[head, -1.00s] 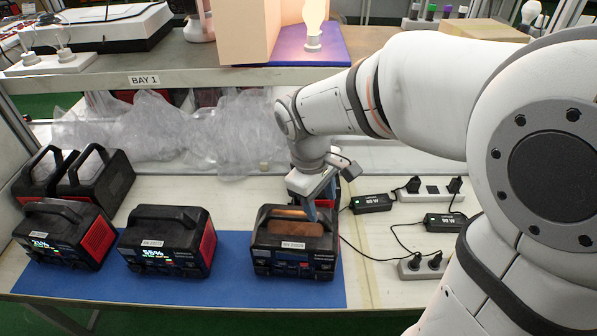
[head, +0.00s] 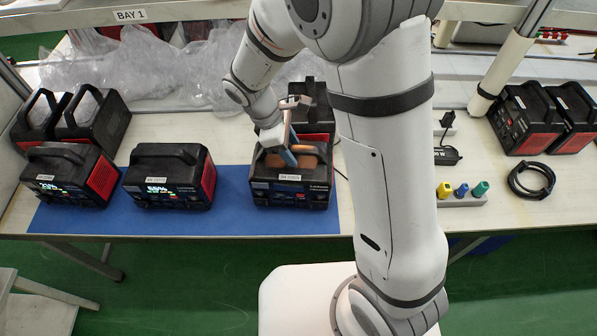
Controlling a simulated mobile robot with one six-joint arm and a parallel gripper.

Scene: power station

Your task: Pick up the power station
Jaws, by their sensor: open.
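Three black power stations with red sides stand in a row on the blue mat (head: 240,222). I cannot tell whether the fingers straddle or touch the handle. The middle station (head: 170,180) has a lit display, and so does the left station (head: 70,178); both have black handles.
More power stations stand behind on the left (head: 92,122), directly behind the right one (head: 314,103), and at far right (head: 526,118). Plastic wrap (head: 160,75) lies at the back. A power strip (head: 462,199) and coiled cable (head: 531,180) lie right. A shelf overhangs the bench.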

